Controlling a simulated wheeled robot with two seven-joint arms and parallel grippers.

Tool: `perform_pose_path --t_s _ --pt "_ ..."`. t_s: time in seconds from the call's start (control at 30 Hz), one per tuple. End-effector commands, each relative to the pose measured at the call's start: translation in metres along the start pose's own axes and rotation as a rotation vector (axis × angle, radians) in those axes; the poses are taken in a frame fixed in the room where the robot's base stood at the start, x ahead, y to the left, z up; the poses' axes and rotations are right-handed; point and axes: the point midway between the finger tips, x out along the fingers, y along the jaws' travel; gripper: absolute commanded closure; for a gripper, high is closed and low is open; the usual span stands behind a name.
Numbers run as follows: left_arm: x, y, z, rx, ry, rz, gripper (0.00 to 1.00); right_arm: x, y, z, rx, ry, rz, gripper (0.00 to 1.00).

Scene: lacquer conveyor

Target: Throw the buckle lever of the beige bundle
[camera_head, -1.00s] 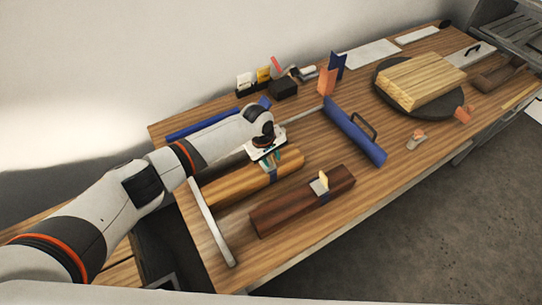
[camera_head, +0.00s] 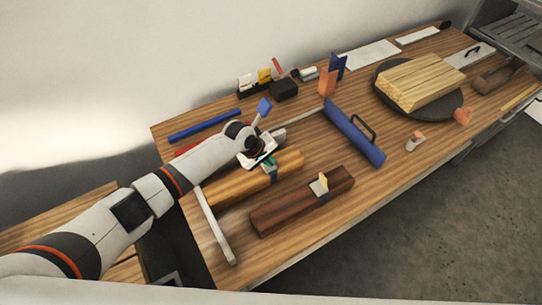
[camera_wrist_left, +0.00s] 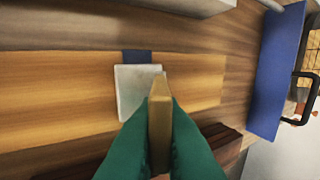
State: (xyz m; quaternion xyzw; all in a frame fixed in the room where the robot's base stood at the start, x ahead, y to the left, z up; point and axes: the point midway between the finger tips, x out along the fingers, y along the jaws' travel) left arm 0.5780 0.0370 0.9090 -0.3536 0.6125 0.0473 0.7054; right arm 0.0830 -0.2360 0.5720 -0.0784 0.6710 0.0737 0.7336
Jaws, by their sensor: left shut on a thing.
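The beige bundle (camera_head: 225,188) lies on the left part of the bench, partly under my left arm. In the left wrist view the bundle (camera_wrist_left: 60,115) has a blue strap (camera_wrist_left: 137,56) and a grey buckle plate (camera_wrist_left: 130,85). Its tan buckle lever (camera_wrist_left: 159,118) stands between the green fingers of my left gripper (camera_wrist_left: 160,108), which are shut on it. In the head view my left gripper (camera_head: 268,161) is at the strap on top of the bundle; the lever is hidden there. My right gripper is in neither view.
A dark brown bundle (camera_head: 285,211) with its own buckle lies in front. A blue bar with a black handle (camera_head: 352,131) is to the right. A white bar (camera_head: 212,226) lies at the left end. A round dark board (camera_head: 450,107) carries stacked light slats (camera_head: 423,82).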

Motion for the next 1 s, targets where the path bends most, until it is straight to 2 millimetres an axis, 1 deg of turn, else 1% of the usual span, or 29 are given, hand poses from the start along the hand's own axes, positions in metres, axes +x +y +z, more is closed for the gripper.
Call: perform_pose_path --t_s 0.17,0.3,0.5,0.7,1.0 --pt "0.002 0.008 0.0 -0.005 0.001 -0.134 1.0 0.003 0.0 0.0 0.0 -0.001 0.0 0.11" --pt "0.004 0.011 0.0 -0.003 -0.001 -0.227 1.0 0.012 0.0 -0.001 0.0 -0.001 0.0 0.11" --pt "0.004 0.013 0.001 -0.001 -0.002 -0.321 1.0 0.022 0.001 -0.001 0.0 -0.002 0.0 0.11" --pt "0.003 0.014 0.001 0.0 -0.002 -0.367 1.0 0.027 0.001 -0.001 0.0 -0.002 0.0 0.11" --pt "0.002 0.013 0.001 0.001 -0.001 -0.377 1.0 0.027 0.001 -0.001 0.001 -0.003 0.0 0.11"
